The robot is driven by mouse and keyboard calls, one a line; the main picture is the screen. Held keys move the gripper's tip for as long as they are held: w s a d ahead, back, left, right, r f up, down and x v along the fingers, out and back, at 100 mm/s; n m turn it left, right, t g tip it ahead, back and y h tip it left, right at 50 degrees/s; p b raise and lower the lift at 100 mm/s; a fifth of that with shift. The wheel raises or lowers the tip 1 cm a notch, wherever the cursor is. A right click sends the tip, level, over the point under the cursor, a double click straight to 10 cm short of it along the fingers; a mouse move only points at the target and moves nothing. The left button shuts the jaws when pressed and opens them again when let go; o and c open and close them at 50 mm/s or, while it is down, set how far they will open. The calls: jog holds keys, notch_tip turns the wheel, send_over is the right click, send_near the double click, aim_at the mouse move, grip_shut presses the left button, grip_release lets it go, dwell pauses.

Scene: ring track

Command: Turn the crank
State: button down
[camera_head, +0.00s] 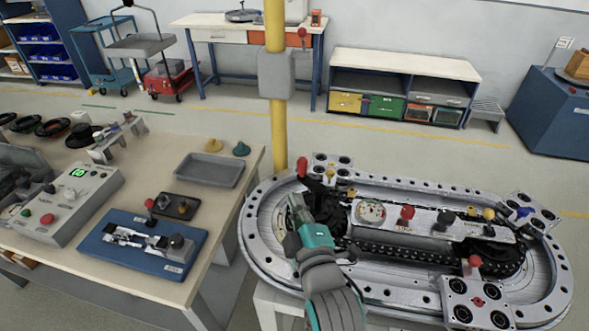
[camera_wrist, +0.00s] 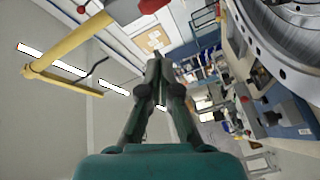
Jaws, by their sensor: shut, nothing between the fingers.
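The ring track (camera_head: 262,260) is a grey metal oval on a stand at the right in the head view. A red knob (camera_head: 302,167) on a dark arm stands at its left end; it looks like the crank handle. My gripper (camera_head: 296,200) is over the left end of the track, just below this knob in the picture; I cannot tell whether they touch. In the wrist view my gripper (camera_wrist: 158,62) has its two fingers together and empty. The crank cannot be made out in the wrist view. My gripper and arm hide part of the track's left side.
A yellow post (camera_head: 277,130) with a grey box (camera_head: 276,75) rises just behind the track. A workbench (camera_head: 225,195) with a control box (camera_head: 65,205), a grey tray (camera_head: 210,170) and a blue fixture (camera_head: 120,245) stands at the left. Open floor lies behind.

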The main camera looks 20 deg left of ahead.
jog(key=w+a+n, duration=0.4)
jog(key=w+n, duration=0.1)
jog(key=w, duration=0.4)
jog(key=shift+r, duration=0.2)
dwell(0.4)
jog(key=shift+w, duration=0.1)
jog(key=shift+w+a, duration=0.1)
jog(key=shift+w, duration=0.75)
